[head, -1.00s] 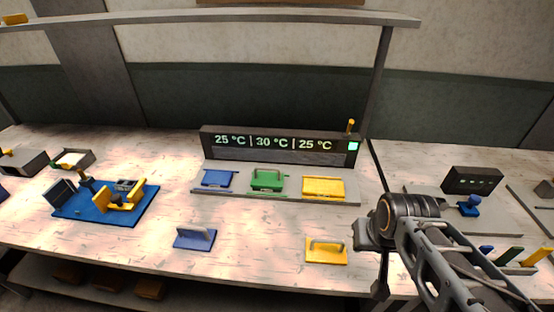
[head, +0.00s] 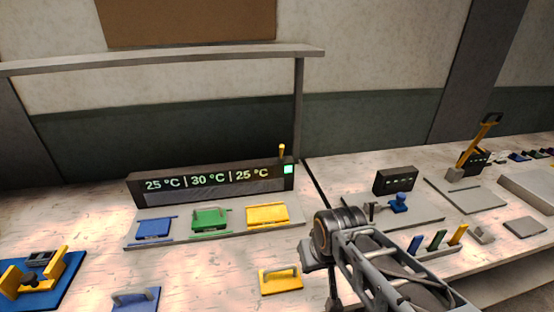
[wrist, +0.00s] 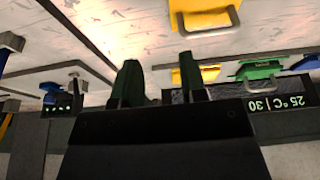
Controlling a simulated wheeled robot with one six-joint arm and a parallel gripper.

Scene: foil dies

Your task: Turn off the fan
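A long dark unit (head: 165,186) stands at the back of the bench and reads 25 °C | 30 °C | 25 °C. I cannot tell for sure whether it is the fan. A small yellow lever (head: 281,151) stands upright on its right end, above a lit green square (head: 288,169). In the wrist view, which is upside down, part of the display (wrist: 280,103) shows at the right. My gripper (wrist: 160,75) has its two dark fingers apart with nothing between them. In the head view my arm is at the lower middle, in front and right of the unit.
Blue (head: 154,228), green (head: 210,218) and yellow (head: 267,214) handled plates lie on a grey strip before the unit. A loose yellow plate (head: 280,280) and blue plate (head: 135,299) lie nearer. A dark box (head: 396,180) stands right. A shelf (head: 160,60) runs overhead.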

